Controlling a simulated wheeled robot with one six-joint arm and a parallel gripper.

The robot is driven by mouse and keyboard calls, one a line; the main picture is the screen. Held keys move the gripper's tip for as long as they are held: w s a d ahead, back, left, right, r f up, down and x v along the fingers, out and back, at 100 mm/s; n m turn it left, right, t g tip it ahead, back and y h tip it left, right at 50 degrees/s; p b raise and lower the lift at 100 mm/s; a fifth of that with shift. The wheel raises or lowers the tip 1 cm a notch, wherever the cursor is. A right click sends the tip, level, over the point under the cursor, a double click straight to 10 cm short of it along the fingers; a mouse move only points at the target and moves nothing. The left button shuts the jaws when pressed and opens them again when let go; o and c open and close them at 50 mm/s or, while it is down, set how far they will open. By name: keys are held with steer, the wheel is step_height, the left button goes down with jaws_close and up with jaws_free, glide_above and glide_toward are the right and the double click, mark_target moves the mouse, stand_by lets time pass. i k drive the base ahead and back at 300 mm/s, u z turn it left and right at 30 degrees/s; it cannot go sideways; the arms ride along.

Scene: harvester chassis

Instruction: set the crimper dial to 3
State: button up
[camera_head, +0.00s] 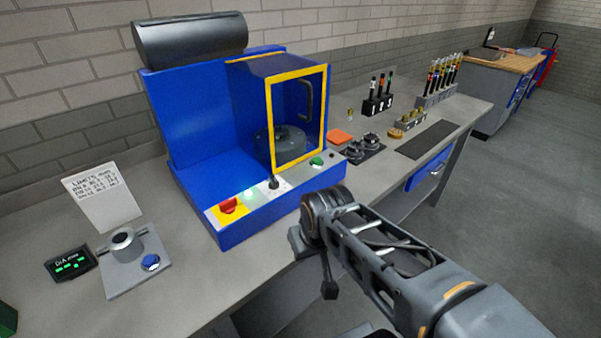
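The crimper (205,120) is a blue machine on the bench, with a yellow-framed clear guard (327,105) around a dark round crimping head (280,143). Its dial (273,183) looks like a small black knob on a pale plate on the sloped front panel. The dial's setting is too small to read. My gripper (329,291) seems to hang below the arm's end, in front of the bench edge, right of and below the panel. It is apart from the dial. Its fingers are too small and dark to tell open from shut.
The panel also has a red button (229,205), a green light (249,194) and a green button (316,161). A gauge (124,244), a display (70,264) and a limits card (102,197) stand left. Black fittings (364,147) and a numbered rack (378,105) stand right.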

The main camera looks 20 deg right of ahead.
mark_target(273, 184)
steer(key=z, duration=2)
steer(key=k, duration=1.05)
steer(key=u, duration=2.05)
steer(key=i, duration=0.5)
steer(key=z, duration=0.05)
